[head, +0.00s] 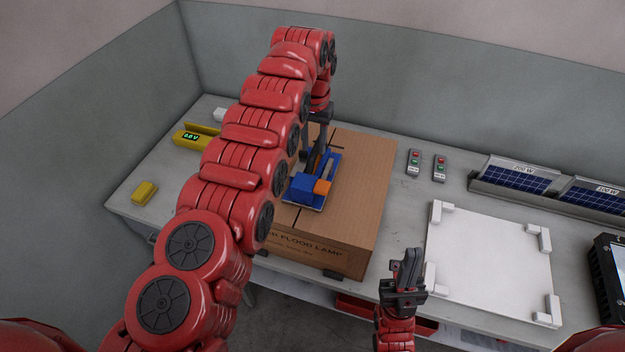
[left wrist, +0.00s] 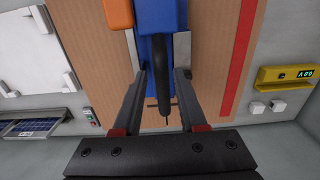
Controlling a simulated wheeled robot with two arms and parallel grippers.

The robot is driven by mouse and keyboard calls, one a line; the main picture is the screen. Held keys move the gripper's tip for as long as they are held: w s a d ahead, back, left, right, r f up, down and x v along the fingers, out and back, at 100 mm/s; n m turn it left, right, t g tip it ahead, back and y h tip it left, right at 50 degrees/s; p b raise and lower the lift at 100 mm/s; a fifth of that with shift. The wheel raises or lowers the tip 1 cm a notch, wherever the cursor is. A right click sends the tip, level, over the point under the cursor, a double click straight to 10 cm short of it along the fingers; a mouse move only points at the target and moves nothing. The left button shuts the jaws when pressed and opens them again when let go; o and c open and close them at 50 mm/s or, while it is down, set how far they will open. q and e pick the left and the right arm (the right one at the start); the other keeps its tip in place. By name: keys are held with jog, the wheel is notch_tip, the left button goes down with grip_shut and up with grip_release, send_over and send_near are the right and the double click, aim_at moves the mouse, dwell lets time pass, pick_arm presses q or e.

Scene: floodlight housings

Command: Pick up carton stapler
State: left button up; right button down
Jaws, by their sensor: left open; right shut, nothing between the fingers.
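The carton stapler (head: 309,190) is blue with an orange part and a dark handle. It lies on top of a closed cardboard carton (head: 362,190). My left gripper (head: 318,150) is above the carton at the stapler's far end, its arm coming over from the left. In the left wrist view the open fingers (left wrist: 160,100) stand on either side of the stapler's black handle (left wrist: 164,90), with the blue body (left wrist: 158,20) beyond. I cannot tell whether they touch it. My right gripper (head: 408,268) is shut and empty, in front of the table to the right of the carton.
A white board with corner blocks (head: 490,262) lies right of the carton. Two button boxes (head: 414,162) and solar panels (head: 520,174) stand behind it. A yellow meter (head: 190,137) and a yellow block (head: 144,193) are at the left. A red bin (head: 355,308) shows below the table edge.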

aim_at(313, 154)
pick_arm(q)
jog(key=shift+a+f+p, duration=0.15)
jog(key=shift+a+p, duration=0.05)
jog(key=shift+p, duration=0.55)
jog(key=f+p, duration=0.1)
jog(key=f, duration=0.1)
jog(key=f+p, duration=0.1)
jog(key=shift+s+d+f+p, duration=0.1)
jog(key=shift+s+f+p, duration=0.1)
jog(key=shift+f+p, duration=0.15)
jog(key=shift+f, duration=0.4)
jog(key=shift+c, duration=0.2)
grip_shut()
